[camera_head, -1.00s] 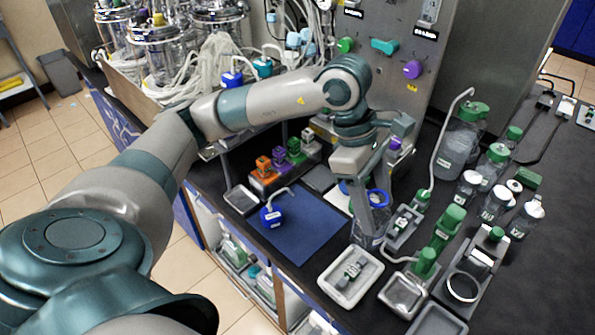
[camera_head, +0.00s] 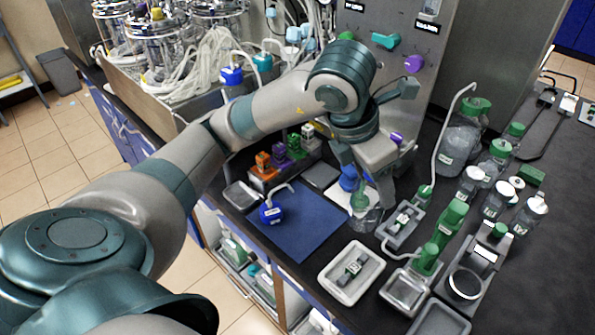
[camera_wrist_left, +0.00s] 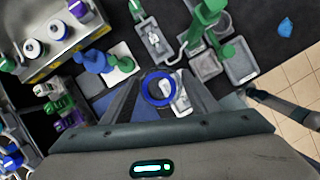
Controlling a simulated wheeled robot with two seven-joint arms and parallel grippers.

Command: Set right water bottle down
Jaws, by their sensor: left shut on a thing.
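My left gripper (camera_head: 370,196) is shut on a clear water bottle (camera_head: 366,219) at the right edge of the blue mat (camera_head: 297,226). In the left wrist view, the bottle's blue ring-shaped mouth (camera_wrist_left: 158,88) lies between the two fingers (camera_wrist_left: 158,95). In the head view the gripper hides the bottle's top. I cannot tell whether its base touches the counter. A blue cap-like piece (camera_head: 348,178) and a green one stand close behind the gripper on a white pad. My right gripper is not in view.
A grey tray (camera_head: 345,290) stands in front of the bottle. Green-topped devices (camera_head: 450,222) and several capped bottles (camera_head: 497,200) crowd the right. The mat's front part is clear.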

